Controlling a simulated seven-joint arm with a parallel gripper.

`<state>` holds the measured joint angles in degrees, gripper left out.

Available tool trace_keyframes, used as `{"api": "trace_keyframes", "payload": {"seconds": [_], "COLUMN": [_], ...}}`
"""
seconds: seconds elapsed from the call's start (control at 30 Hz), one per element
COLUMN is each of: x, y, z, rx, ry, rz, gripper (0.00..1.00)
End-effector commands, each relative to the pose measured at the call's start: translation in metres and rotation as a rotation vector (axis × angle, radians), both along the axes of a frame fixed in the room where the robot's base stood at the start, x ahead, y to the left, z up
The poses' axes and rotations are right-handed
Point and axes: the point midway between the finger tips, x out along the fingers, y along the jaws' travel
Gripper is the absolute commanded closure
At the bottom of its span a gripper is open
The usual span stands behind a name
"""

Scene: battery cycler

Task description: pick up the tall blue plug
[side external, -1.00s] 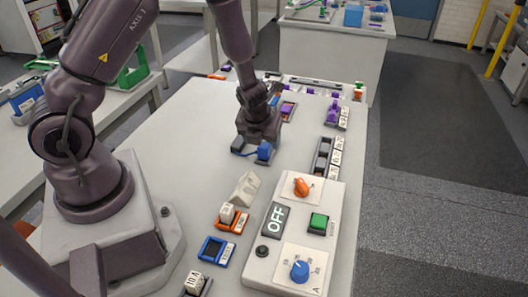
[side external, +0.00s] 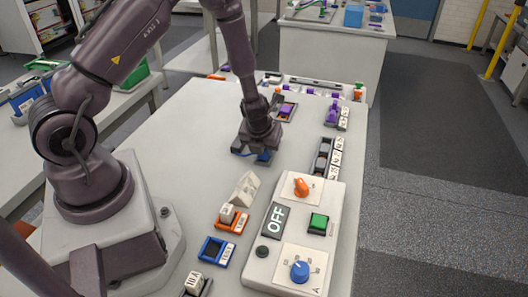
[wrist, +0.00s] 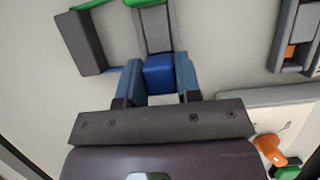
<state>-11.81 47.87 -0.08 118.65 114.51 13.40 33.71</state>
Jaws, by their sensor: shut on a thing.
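The blue plug (wrist: 158,75) shows in the wrist view as a deep blue block between the two blue-grey fingers of my gripper (wrist: 158,82). The fingers are shut on it, one on each side. Its lower part and full height are hidden in this view. In the side view my gripper (side external: 256,152) is low over the white table, behind the OFF panel. Only small blue patches show at its tip there, and I cannot clearly separate plug from fingers. I cannot tell whether the plug is clear of the surface.
The white control panel (side external: 251,268) carries an orange knob (side external: 301,187), a green button (side external: 318,222) and a blue dial (side external: 299,271). A blue-framed socket (side external: 215,251) and orange-based block (side external: 230,218) lie left of it. A purple plug (side external: 333,112) stands farther back. The table's left middle is clear.

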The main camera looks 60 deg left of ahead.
Motion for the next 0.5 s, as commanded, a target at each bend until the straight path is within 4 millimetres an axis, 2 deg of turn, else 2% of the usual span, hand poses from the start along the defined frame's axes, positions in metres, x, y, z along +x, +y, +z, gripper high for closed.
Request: {"api": "trace_keyframes", "payload": {"seconds": [0.27, 0.5], "x": [0.000, -0.001], "y": [0.000, 0.000], "z": [0.002, 0.016], "rx": [0.001, 0.005], "ry": [0.001, 0.006], "rz": [-0.001, -0.001], "gripper": [0.93, 0.93]}}
